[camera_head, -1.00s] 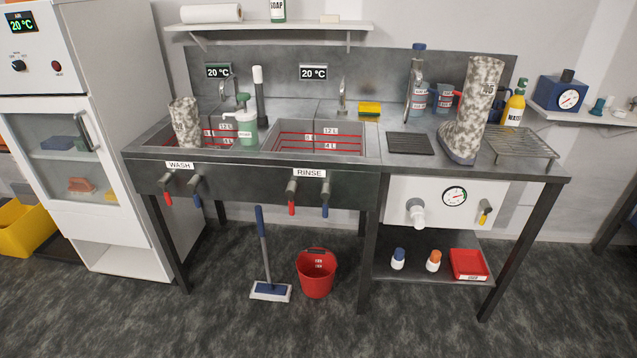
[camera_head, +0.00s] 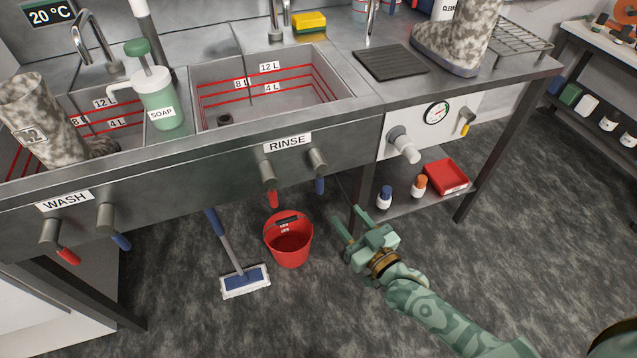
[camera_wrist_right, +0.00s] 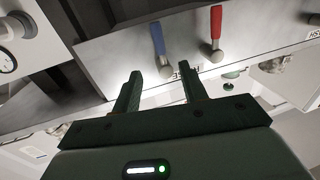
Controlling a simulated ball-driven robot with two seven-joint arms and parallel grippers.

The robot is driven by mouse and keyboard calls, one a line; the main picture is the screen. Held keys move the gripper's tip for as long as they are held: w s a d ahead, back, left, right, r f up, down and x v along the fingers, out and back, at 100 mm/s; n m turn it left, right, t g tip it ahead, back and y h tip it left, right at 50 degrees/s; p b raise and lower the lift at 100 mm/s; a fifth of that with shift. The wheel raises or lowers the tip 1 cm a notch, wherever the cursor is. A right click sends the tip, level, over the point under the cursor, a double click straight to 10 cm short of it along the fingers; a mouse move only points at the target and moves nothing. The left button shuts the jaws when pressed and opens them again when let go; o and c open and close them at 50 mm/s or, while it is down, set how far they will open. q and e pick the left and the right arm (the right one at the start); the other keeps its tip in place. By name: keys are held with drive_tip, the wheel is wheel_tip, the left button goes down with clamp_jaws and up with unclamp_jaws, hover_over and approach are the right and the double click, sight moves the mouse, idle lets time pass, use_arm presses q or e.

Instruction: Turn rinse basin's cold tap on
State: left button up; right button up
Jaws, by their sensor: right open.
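The rinse basin (camera_head: 215,85) sits in the bench top, with a RINSE label (camera_head: 287,144) on the front panel. Its cold tap (camera_head: 318,164) has a blue-tipped lever hanging down, right of the red-tipped hot tap (camera_head: 270,183). My right gripper (camera_head: 350,220) is open and empty, below and slightly right of the cold tap and apart from it. In the right wrist view, the blue lever (camera_wrist_right: 157,41) lies just beyond the fingertips (camera_wrist_right: 160,82), and the red lever (camera_wrist_right: 215,28) is to its right. My left gripper is not in view.
A red bucket (camera_head: 289,240) and a mop (camera_head: 244,281) stand on the floor left of my right gripper. A lower shelf (camera_head: 400,197) with bottles and a red tray (camera_head: 445,177) is to the right. A white knob (camera_head: 405,148) sticks out of the panel right of the tap.

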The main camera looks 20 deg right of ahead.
sight(322, 187)
drive_tip(key=b+x, duration=0.1)
drive_tip(key=x, duration=0.3)
drive_tip(key=b+x, duration=0.1)
drive_tip(key=x, duration=0.3)
drive_tip(key=b+x, duration=0.2)
drive_tip(key=x, duration=0.2)
drive_tip(key=shift+w+f, duration=0.3)
drive_tip(key=shift+w+a+r, duration=0.1)
drive_tip(key=shift+w+a, duration=0.05)
drive_tip(key=shift+w, duration=0.2)
clamp_jaws()
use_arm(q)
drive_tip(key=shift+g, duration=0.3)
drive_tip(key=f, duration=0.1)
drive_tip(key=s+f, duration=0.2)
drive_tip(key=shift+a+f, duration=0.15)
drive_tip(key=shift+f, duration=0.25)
use_arm(e)
drive_tip(key=shift+r, duration=0.1)
